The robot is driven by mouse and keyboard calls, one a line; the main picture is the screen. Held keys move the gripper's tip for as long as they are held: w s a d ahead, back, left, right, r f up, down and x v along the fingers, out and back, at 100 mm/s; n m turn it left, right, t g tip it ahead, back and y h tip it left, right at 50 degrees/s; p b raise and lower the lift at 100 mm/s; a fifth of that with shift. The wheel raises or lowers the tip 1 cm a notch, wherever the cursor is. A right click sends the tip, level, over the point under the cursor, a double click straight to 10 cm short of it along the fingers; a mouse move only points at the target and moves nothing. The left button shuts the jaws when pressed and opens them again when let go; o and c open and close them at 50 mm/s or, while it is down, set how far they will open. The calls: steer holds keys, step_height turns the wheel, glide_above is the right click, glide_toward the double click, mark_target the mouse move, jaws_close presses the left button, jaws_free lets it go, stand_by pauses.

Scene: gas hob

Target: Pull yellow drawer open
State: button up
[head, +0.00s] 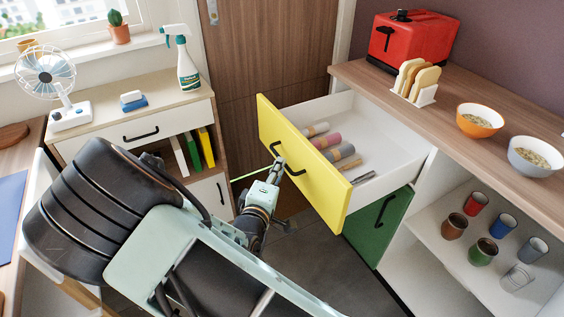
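The yellow drawer (305,170) stands well out from the cabinet on the right, with its white inside and contents showing. Its black handle (298,172) is on the yellow front. My gripper (279,163) is at the handle's left part and looks shut on it. The fingers are small here and partly overlap the handle, so the exact hold is hard to see. My arm reaches up to the drawer from the lower left.
Several rolls (333,143) lie in the drawer. A green door (378,226) is below it, beside open shelves with cups (483,250). The counter holds a red toaster (411,41), a toast rack (417,82) and two bowls. A low cabinet with a fan (62,88) stands left.

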steer(key=v, duration=0.7)
steer(key=shift+s, duration=0.35)
steer(key=shift+a+r, duration=0.1)
